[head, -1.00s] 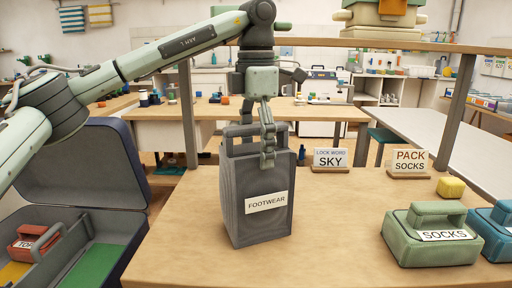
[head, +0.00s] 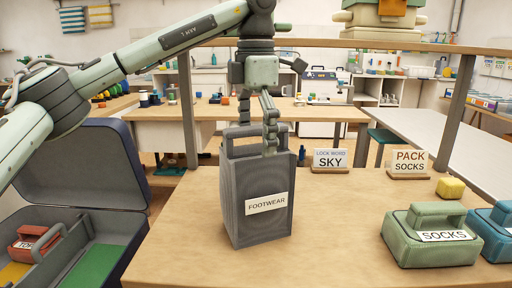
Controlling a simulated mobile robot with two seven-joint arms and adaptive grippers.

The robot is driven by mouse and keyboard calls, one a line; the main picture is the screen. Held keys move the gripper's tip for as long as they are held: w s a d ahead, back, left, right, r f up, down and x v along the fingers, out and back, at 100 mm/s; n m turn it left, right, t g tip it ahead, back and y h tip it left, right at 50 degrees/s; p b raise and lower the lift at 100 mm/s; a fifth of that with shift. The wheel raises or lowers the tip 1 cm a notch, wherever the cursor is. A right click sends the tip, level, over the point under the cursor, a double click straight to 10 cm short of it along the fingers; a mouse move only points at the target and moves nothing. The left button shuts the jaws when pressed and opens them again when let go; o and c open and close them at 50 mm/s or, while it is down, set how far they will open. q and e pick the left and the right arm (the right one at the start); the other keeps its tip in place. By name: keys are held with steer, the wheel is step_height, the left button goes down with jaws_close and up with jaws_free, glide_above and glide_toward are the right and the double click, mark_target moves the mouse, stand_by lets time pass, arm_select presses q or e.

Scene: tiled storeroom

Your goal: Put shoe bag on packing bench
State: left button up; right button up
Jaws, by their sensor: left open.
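The shoe bag (head: 262,222) is a tall grey box-like bag with a white FOOTWEAR label. It stands upright on the wooden packing bench (head: 330,250), left of the bench's middle. Its top handle (head: 240,134) shows just under my left gripper. My left gripper (head: 257,122) points down over the top of the bag, fingers apart. One finger hangs in front of the handle's right part, and the other is higher and further left. I see no grip on the handle. My right gripper is not in view.
A green SOCKS bag (head: 428,246), a blue bag (head: 492,232) and a yellow block (head: 451,188) sit at the bench's right. Signs reading SKY (head: 330,159) and PACK SOCKS (head: 409,163) stand behind. An open suitcase (head: 135,222) lies at the left.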

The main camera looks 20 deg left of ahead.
mark_target(256, 127)
arm_select(q)
step_height(256, 127, up, 4)
steer(key=shift+r+p, duration=0.25)
steer(key=shift+p, duration=0.1)
step_height(256, 127, up, 5)
steer(key=shift+r+p, duration=0.2)
steer(key=shift+p, duration=0.6)
steer(key=shift+r, duration=0.2)
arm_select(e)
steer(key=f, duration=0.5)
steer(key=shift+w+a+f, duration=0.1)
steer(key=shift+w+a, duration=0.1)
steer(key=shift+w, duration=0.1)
